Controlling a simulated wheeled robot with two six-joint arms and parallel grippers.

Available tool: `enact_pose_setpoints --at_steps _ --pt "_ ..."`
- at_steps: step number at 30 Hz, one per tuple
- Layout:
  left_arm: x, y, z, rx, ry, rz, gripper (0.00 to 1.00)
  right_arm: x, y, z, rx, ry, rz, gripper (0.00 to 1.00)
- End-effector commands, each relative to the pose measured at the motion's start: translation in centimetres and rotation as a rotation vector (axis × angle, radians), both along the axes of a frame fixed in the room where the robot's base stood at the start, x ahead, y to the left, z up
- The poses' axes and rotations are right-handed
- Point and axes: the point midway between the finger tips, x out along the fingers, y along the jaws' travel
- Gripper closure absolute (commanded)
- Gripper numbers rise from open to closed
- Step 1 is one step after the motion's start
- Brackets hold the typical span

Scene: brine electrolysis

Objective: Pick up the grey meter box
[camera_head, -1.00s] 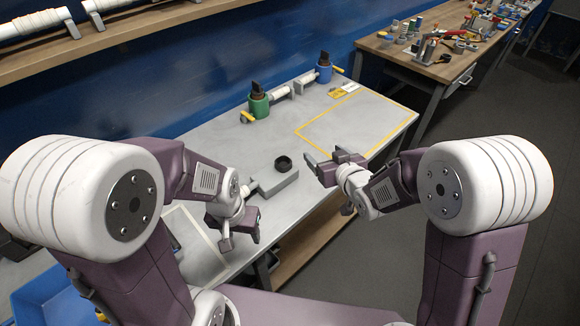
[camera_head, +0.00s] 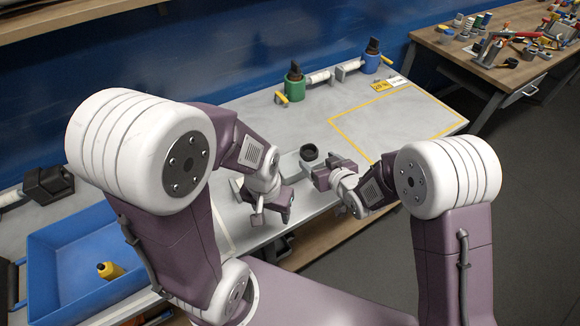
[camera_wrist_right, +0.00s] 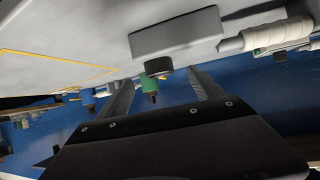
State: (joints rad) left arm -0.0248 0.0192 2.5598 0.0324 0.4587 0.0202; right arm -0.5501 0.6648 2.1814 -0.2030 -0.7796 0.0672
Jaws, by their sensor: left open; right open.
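The grey meter box (camera_head: 291,164), a flat block with a round black knob on top, lies on the grey table between my grippers; my left arm partly hides it in the head view. In the right wrist view, which is upside down, the box (camera_wrist_right: 175,33) and its knob lie just beyond the fingers. My right gripper (camera_head: 327,170) is open and empty, close to the box's right side; its spread fingers (camera_wrist_right: 163,92) show in the wrist view. My left gripper (camera_head: 270,216) is open and empty, pointing down near the table's front edge.
A green fitting (camera_head: 294,86) and a blue fitting (camera_head: 371,60) stand at the table's back, joined by white tubes. A yellow-outlined area (camera_head: 400,115) is empty. A blue tray (camera_head: 60,245) with a yellow bottle (camera_head: 109,270) is at left. A cluttered wooden bench (camera_head: 436,58) stands at upper right.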

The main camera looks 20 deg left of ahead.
Motion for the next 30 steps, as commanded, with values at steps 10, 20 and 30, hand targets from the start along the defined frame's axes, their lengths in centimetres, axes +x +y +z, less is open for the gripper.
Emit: enact_pose_setpoints --at_steps 10,20,30 --pt "0.0 0.0 0.3 0.0 0.0 0.0 0.44 3.3 2.4 -2.5 0.001 -0.001 0.0 0.23" --pt "0.0 0.0 0.3 0.0 0.0 0.0 0.44 3.6 2.6 -2.7 0.001 -0.001 0.0 0.46" --pt "0.0 0.0 0.3 0.0 0.0 0.0 0.44 3.6 2.6 -2.6 0.002 -0.002 -0.001 1.0"
